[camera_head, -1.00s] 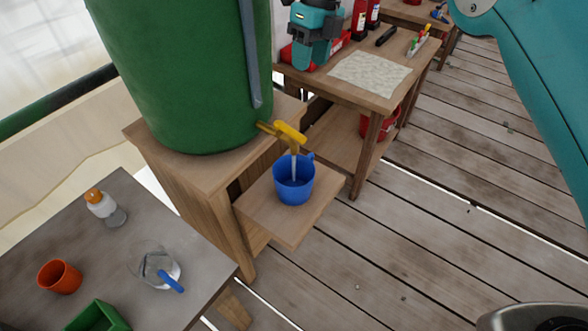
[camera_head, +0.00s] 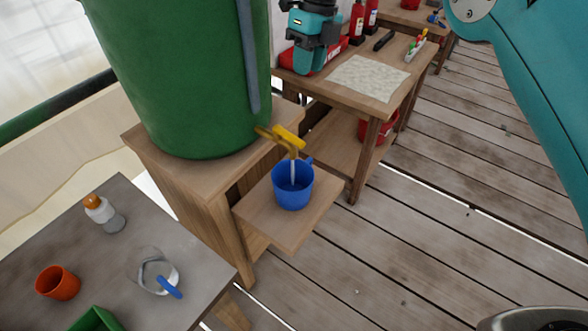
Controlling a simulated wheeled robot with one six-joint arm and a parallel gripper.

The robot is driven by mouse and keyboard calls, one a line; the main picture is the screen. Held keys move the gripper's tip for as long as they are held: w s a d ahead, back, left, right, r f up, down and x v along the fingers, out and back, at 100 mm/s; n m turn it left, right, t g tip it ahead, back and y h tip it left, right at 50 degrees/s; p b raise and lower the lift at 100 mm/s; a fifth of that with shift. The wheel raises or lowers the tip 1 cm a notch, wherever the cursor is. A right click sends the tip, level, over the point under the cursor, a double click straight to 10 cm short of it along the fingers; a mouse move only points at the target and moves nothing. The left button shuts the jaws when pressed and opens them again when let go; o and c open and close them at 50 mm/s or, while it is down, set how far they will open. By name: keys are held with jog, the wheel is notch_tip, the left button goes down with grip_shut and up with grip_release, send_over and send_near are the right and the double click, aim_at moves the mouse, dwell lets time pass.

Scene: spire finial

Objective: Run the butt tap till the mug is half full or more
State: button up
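The blue mug (camera_head: 293,187) stands upright on a small wooden shelf (camera_head: 262,207), below the yellow tap (camera_head: 284,137) of the large green butt (camera_head: 190,75). A thin pale stream runs from the tap's spout down into the mug, so the tap is running. The water level inside the mug is too small and dark to tell. My teal arm (camera_head: 535,85) shows at the right. A teal and black part (camera_head: 312,28) at the top centre may be my wrist, but I cannot be sure. No gripper fingers can be made out.
A grey table (camera_head: 65,240) at lower left holds an orange cup (camera_head: 58,282), a white bottle (camera_head: 103,212), a clear jug (camera_head: 155,272) and a green tray (camera_head: 95,320). A wooden bench (camera_head: 330,93) behind holds bottles and tools. The plank floor at right is clear.

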jog(key=shift+w+d+f+m, duration=0.1)
jog(key=shift+d+m, duration=0.05)
jog(key=shift+m, duration=0.45)
jog(key=c, duration=0.3)
jog(key=shift+w+d+f+m+y, duration=0.1)
jog(key=shift+f+m+y, duration=0.05)
jog(key=shift+m, duration=0.35)
jog(key=shift+d+f+m+y, duration=0.1)
jog(key=shift+m+y, duration=0.05)
jog(key=shift+m, duration=0.35)
grip_shut()
jog(key=w+d+f+m+y+p, duration=0.1)
jog(key=d+f+m+y+p, duration=0.15)
jog(key=m, duration=1.25)
jog(key=m+y+p, duration=0.2)
jog(key=m+p, duration=0.3)
jog(key=m, duration=1.2)
send_near(289, 136)
notch_tip(289, 136, down, 6)
jog(key=w, duration=0.3)
jog(key=shift+s+a+f+p, duration=0.2)
jog(key=shift+s+a+p, duration=0.2)
jog(key=shift+s, duration=0.35)
jog(key=shift+s+a+f+p, duration=0.15)
jog(key=shift+s+a+p, duration=0.2)
jog(key=shift+s, duration=0.4)
